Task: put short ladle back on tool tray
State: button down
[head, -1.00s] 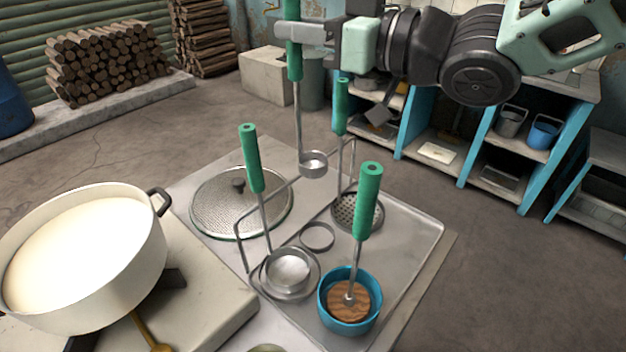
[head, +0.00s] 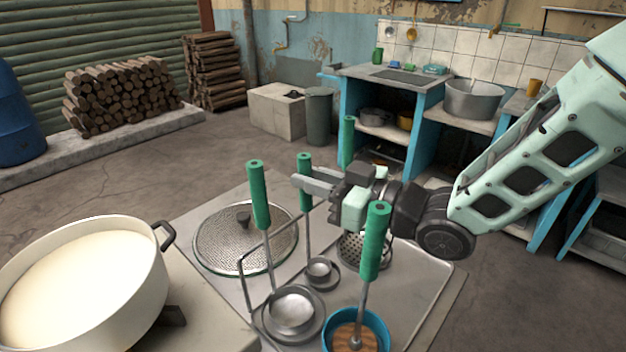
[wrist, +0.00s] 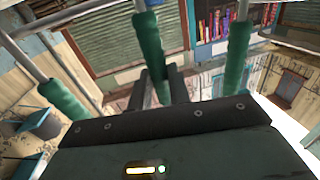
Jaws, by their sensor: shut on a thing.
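My gripper (head: 308,183) is shut on the green handle of the short ladle (head: 304,169) and holds it upright. In the wrist view the gripped handle (wrist: 148,45) runs between the dark fingers (wrist: 157,90). The ladle's small steel cup (head: 319,267) is at the middle ring (head: 325,286) of the tool tray (head: 418,288); I cannot tell whether it rests there. A larger green-handled ladle (head: 259,195) stands to the left, its bowl (head: 291,310) in the front ring. A skimmer (head: 347,142) stands behind, partly hidden by my gripper.
A green-handled tool (head: 375,245) with a wooden end stands in a blue pot (head: 374,322) at the tray's front, close to my arm. A round mesh lid (head: 220,250) lies at the left. A large pot of milk (head: 80,275) stands front left. The tray's right side is clear.

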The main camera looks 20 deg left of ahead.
jog(key=shift+f, duration=0.3)
jog(key=c, duration=1.3)
grip_release()
jog(key=s+d+b, duration=0.1)
jog(key=s+d, duration=0.1)
jog(key=d, duration=0.9)
jog(key=shift+d, duration=0.4)
jog(key=shift+s, duration=0.1)
